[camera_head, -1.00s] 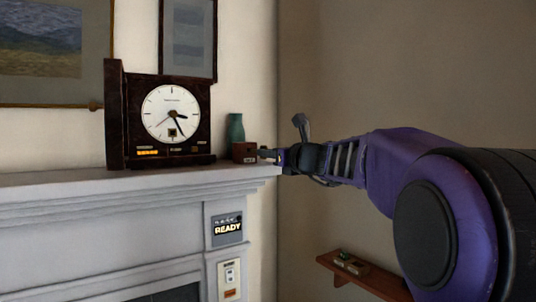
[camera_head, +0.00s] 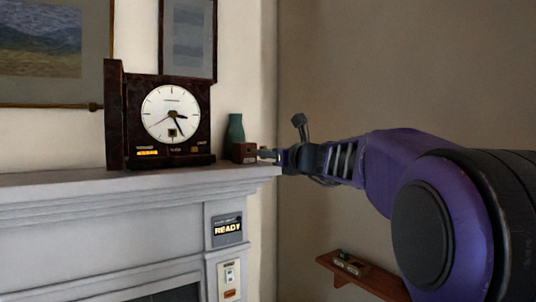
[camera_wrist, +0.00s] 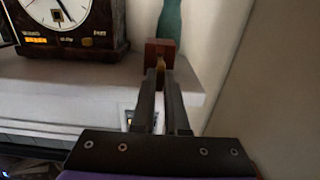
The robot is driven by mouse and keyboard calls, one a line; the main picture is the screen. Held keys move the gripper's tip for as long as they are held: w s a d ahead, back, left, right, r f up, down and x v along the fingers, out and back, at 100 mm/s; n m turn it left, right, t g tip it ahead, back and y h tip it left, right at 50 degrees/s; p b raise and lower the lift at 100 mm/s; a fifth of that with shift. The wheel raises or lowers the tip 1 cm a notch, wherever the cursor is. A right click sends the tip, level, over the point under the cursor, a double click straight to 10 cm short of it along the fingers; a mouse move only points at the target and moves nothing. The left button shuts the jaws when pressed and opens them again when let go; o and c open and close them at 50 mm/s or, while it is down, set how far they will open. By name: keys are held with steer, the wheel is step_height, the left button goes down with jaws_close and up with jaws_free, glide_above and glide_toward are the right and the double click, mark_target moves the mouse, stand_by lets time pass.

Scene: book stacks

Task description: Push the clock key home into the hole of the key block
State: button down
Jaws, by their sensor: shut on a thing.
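The key block (camera_head: 244,153) is a small reddish-brown wooden block on the right end of the mantel shelf. It also shows at the top of the wrist view (camera_wrist: 153,47). My gripper (camera_head: 270,155) is at its right side in the head view. In the wrist view, the fingertips (camera_wrist: 160,77) are close together and point at the block. They are shut on the brass-coloured clock key (camera_wrist: 160,64), of which only a small part shows between tips and block. The hole is hidden, so I cannot tell how deep the key sits.
A dark wooden clock (camera_head: 172,115) stands left on the mantel (camera_head: 120,183). A green vase (camera_head: 236,128) stands just behind the block. A panel reading READY (camera_head: 228,229) and a switch (camera_head: 230,273) are below. A small shelf (camera_head: 366,274) is at lower right.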

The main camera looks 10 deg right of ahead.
steer(key=shift+p+x, duration=0.75)
steer(key=shift+x, duration=1.8)
steer(key=c, duration=0.9)
jaws_free()
steer(key=shift+o, duration=0.2)
steer(key=shift+s, duration=0.15)
